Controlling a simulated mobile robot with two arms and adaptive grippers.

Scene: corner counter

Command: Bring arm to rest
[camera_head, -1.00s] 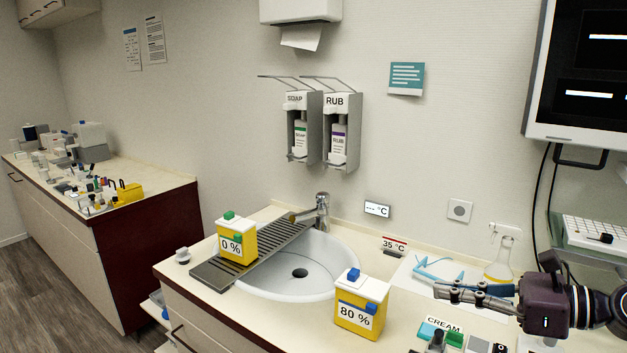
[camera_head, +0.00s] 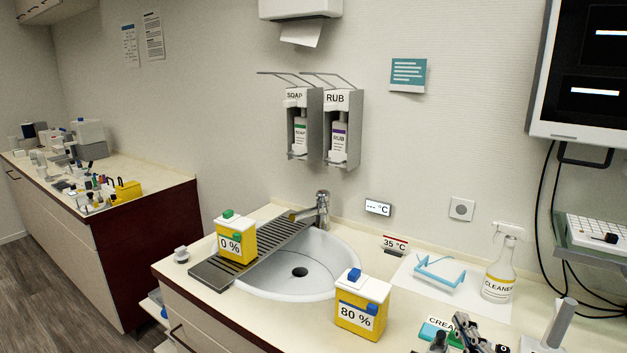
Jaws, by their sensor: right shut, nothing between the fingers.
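My right gripper (camera_head: 462,322) shows at the lower right edge of the head view, low over the front of the counter. It is shut and empty, and only its finger end is in the picture. It partly covers the CREAM label (camera_head: 441,323). My left gripper is not in view.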

